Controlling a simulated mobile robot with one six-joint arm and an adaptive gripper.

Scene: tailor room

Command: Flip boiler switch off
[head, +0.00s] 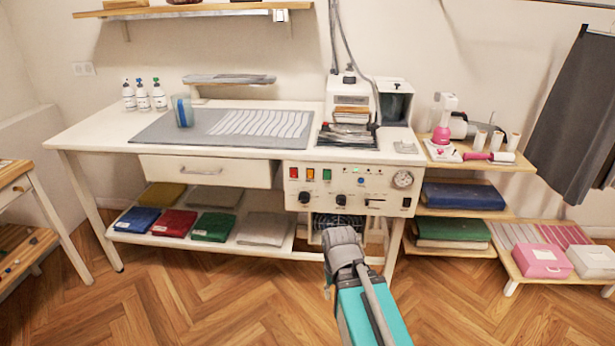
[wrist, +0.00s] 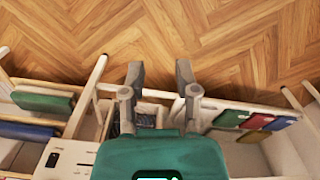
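The white control panel (head: 350,188) is on the front of the ironing table, right of the drawer. Its upper left has a red switch (head: 293,173), an orange switch (head: 310,174) and a green switch (head: 327,175). Their labels are too small to read, so I cannot tell which is the boiler switch or its position. The panel also has dark knobs, a blue button and a round gauge (head: 403,179). My gripper (wrist: 160,78) is open and empty in the wrist view, pointing toward the floor. In the head view my arm's end is below and in front of the panel, apart from it.
The white ironing table (head: 100,133) carries a grey mat (head: 160,128) and a boiler unit (head: 350,95). Folded cloths lie on its lower shelf. A side shelf (head: 510,163) stands close on the right. The wooden floor (head: 190,290) in front is clear.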

